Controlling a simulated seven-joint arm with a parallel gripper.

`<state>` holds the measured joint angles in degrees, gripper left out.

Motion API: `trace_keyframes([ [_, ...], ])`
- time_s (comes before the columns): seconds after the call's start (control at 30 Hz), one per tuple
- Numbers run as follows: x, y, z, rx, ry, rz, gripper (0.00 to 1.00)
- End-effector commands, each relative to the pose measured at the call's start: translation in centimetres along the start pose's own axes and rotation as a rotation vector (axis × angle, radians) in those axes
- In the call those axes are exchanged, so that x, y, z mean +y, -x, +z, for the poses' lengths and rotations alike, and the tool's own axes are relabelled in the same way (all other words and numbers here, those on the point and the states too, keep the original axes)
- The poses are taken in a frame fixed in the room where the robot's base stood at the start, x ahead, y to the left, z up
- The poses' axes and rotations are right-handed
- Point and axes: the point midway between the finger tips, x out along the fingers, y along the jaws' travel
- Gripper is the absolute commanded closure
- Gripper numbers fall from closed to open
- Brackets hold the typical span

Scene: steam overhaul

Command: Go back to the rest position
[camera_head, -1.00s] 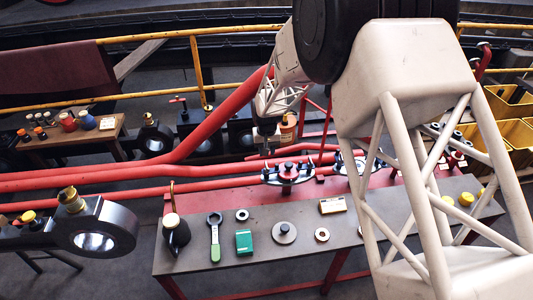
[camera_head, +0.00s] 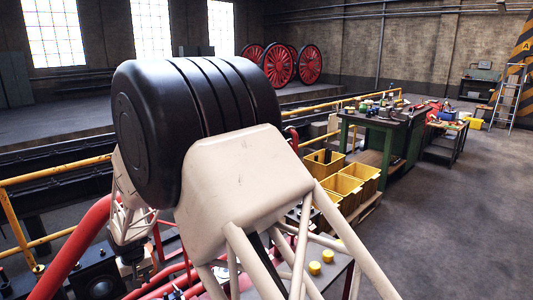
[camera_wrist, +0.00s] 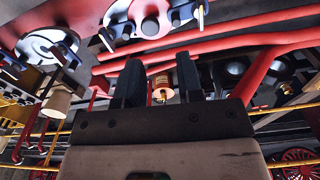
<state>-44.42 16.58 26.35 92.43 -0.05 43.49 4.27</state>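My gripper (camera_wrist: 157,82) shows in the wrist view with its two dark fingers apart and nothing visibly held between them. A brass-coloured cylinder (camera_wrist: 161,84) shows in the gap, seemingly beyond the fingers. In the head view my arm fills the middle, and its far end hangs at the lower left above the red pipes; the fingertips there are too small to make out. Most of the workbench with the tools is out of the head view or hidden behind my arm. Two yellow caps (camera_head: 321,262) show on it at the bottom.
A thick red pipe (camera_head: 82,243) and a yellow railing (camera_head: 55,171) are close to my arm's end. Yellow bins (camera_head: 345,186) stand right of my arm, with a green workbench (camera_head: 376,137) beyond. The floor at right is clear. Red wheels (camera_head: 277,64) stand at the back.

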Motion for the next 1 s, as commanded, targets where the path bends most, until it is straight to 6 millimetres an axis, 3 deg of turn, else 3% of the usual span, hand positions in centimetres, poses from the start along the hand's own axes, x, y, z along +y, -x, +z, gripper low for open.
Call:
trace_keyframes([
  [0.1,3.6,3.4,1.8,0.013,-0.040,0.001,0.66],
  [0.5,13.8,12.8,9.9,0.049,-0.163,0.006,0.66],
  [1.0,23.0,21.8,23.2,0.096,-0.317,0.021,0.66],
])
